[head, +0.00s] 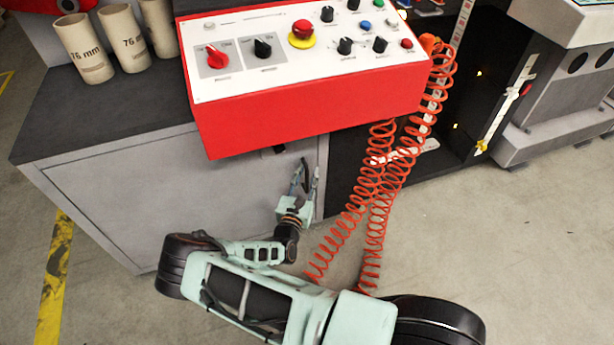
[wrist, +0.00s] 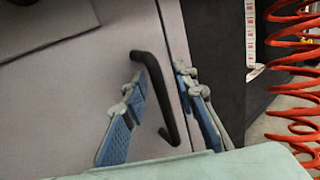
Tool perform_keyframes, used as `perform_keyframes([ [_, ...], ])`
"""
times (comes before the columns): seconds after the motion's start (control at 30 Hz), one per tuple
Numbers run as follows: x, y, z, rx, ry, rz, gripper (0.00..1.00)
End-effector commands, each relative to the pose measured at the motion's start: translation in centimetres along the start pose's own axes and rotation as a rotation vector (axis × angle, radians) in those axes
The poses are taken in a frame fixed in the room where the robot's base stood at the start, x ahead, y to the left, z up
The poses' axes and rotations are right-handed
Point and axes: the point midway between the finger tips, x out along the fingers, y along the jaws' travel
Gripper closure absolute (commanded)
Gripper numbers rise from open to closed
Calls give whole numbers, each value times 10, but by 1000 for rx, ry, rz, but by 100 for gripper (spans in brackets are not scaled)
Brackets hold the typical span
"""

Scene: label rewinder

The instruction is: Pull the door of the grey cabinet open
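The grey cabinet (head: 120,160) stands under a dark top, and its flat grey door (head: 190,195) looks shut, flush with the frame. In the wrist view the door (wrist: 70,95) carries a black bar handle (wrist: 158,85) near its right edge. My gripper (head: 304,166) is in front of the door's right part. It also shows in the wrist view (wrist: 161,74), with its blue-padded fingers apart and the handle between them in the picture. I see no clear grip, and cannot tell how deep the handle sits between the fingers.
A red control box (head: 310,125) overhangs the door's upper part. Coiled orange hoses (head: 375,215) hang close to the right of my gripper. Cardboard cores (head: 84,48) stand on the cabinet's top. Bare floor (head: 530,240) lies at the right.

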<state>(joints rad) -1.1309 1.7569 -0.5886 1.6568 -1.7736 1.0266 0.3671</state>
Motion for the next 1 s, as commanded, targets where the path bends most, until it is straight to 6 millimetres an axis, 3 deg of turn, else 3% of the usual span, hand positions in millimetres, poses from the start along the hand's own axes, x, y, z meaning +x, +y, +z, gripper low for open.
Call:
perform_keyframes([
  [0.23,1,0,0,1,0,1,73],
  [0.5,0,0,0,1,0,1,100],
  [1.0,-3,-1,0,0,1,-5,100],
])
